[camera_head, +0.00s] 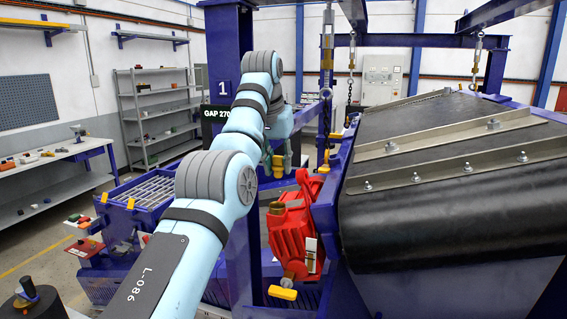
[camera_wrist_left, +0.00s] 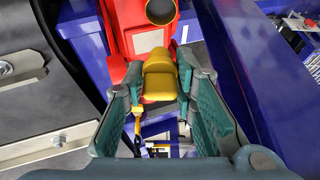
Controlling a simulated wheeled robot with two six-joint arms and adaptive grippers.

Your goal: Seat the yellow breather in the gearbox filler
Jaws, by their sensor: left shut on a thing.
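The yellow breather (camera_wrist_left: 160,76) is between the two green fingers of my left gripper (camera_wrist_left: 163,95), which is shut on it. In the head view my left gripper (camera_head: 278,160) points down, with a bit of yellow showing at its fingertips. The red gearbox (camera_head: 291,238) is below it, and its round brass filler (camera_head: 276,208) is on top, apart from the breather. In the wrist view the dark filler opening (camera_wrist_left: 161,11) is at the top edge, beyond the breather. The breather's lower end is hidden. My right gripper is in neither view.
A wide black belt (camera_head: 450,220) with bolted metal bars fills the right side. Blue posts and a blue beam (camera_head: 328,205) stand close beside the gearbox. Chains hang near the belt. A workbench (camera_head: 60,155) and shelves (camera_head: 160,115) are at the left.

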